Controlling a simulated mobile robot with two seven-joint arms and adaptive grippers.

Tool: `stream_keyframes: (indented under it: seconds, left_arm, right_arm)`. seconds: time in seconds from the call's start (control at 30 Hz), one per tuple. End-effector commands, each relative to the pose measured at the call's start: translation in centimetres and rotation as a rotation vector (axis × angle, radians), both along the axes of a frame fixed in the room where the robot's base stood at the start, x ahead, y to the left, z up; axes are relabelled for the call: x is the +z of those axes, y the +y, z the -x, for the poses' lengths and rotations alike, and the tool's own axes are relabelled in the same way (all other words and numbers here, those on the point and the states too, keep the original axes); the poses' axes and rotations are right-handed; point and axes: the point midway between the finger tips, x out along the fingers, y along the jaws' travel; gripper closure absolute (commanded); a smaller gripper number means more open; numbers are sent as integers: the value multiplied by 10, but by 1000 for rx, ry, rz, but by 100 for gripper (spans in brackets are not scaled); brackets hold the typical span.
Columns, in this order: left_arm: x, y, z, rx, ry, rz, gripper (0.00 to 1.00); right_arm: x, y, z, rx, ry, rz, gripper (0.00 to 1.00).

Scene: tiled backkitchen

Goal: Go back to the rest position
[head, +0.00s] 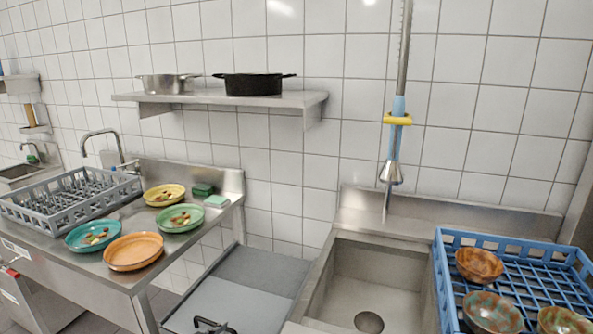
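A small black jointed part, which looks like the tip of my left gripper (213,327), shows at the bottom edge in the head view, in front of a grey panel. Most of it is cut off, so I cannot tell whether it is open or shut. My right gripper is not in view. No dish is seen near the black part.
The left counter holds a grey rack (70,203), yellow (165,195), green (180,218), teal (93,236) and orange (134,251) plates, and green sponges (216,201). A sink (370,285) and hanging sprayer (391,172) are centre-right. A blue crate (445,262) holds bowls (480,264).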

Motion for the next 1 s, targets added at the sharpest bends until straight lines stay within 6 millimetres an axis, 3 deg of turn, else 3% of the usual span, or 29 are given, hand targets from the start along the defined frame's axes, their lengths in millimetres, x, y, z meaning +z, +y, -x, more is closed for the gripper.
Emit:
stream_keyframes:
  seconds: [0.03,0.2,0.4,0.53,0.6,0.7,1.0]
  left_arm:
    - [-22,-5,33,15,11,16,100]
    - [-72,-11,138,86,42,44,100]
    - [-118,-6,266,213,156,64,100]
    - [-141,-2,333,282,255,80,100]
    - [-150,-1,357,305,294,84,100]
    - [-157,0,377,320,326,86,100]
    - [-159,1,382,324,335,84,100]
  right_arm:
    - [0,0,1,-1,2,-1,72]
    - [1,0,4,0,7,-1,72]
    - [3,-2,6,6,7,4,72]
    - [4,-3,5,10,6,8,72]
    - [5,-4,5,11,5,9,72]
    - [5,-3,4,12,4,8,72]
    - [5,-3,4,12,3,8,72]
